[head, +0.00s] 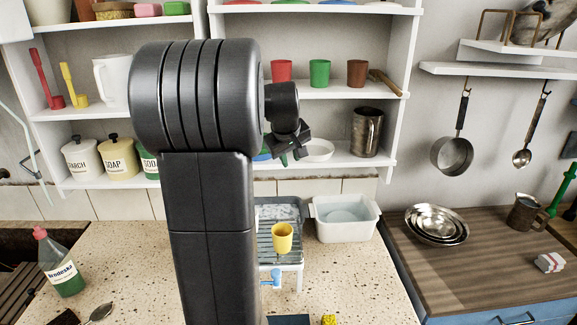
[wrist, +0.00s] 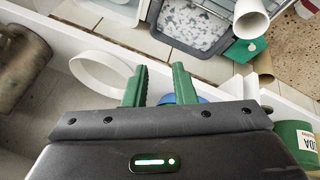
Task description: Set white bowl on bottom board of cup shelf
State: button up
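The white bowl (head: 318,150) is on the bottom board (head: 341,161) of the white cup shelf, between my gripper and a metal mug (head: 367,132). In the wrist view its pale rim (wrist: 88,61) shows as a ring just left of the left green finger. My gripper (wrist: 158,84) is open, its two green fingers apart with nothing seen between them. In the head view my gripper (head: 288,146) is at the bottom board, just left of the bowl. Whether a finger touches the rim I cannot tell.
A blue item (wrist: 180,98) is partly hidden behind my fingers. A SODA jar (wrist: 298,142) stands at the wrist view's right. Red, green and brown cups (head: 319,72) stand on the board above. Below are a yellow cup (head: 283,238) on a rack and a white basin (head: 345,228).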

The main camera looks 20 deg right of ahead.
jog(key=shift+s+a, duration=0.3)
jog(key=shift+s, duration=0.2)
jog(key=shift+s+a, duration=0.25)
jog(key=shift+s, duration=0.2)
jog(key=shift+w, duration=0.1)
jog(key=w+d+p, duration=0.1)
jog(key=w, duration=0.2)
jog(key=w+d+p, duration=0.1)
jog(key=w+d, duration=0.1)
jog(key=w, duration=0.1)
jog(key=w+d+p, duration=0.1)
jog(key=w+d, duration=0.1)
jog(key=w, duration=0.1)
jog(key=shift+w+d+f+p, duration=0.35)
jog(key=shift+w+f+p, duration=0.15)
jog(key=shift+w+p, duration=0.1)
jog(key=shift+w+d+f+p, duration=0.3)
jog(key=shift+w+f+p, duration=0.2)
jog(key=shift+w, duration=0.1)
jog(key=shift+w+f, duration=0.15)
jog(key=shift+f, duration=0.4)
jog(key=shift+r, duration=0.2)
